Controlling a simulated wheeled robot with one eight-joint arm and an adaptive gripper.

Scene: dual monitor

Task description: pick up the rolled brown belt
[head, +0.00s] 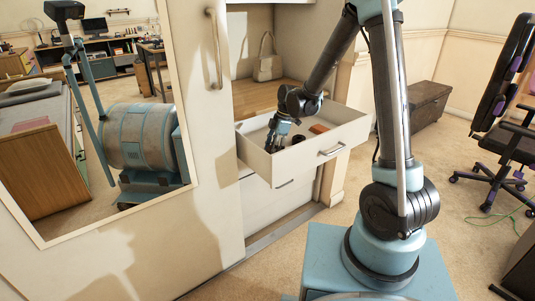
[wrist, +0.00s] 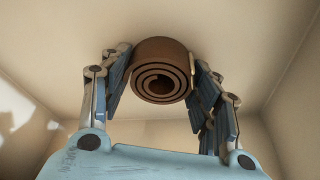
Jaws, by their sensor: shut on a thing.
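The rolled brown belt (wrist: 161,49) shows its coiled end in the wrist view, between the two fingers of my gripper (wrist: 160,72). The fingers are shut on its sides. In the head view my gripper (head: 274,146) reaches down into the open white drawer (head: 338,140). The belt cannot be made out there, as the gripper hides that spot. The wrist view shows pale drawer surfaces around the belt.
A small dark item (head: 298,139) and an orange-brown item (head: 318,128) lie in the drawer to the right of my gripper. The drawer walls stand close around it. A handbag (head: 267,67) sits on the shelf above. A mirror (head: 106,210) leans at left.

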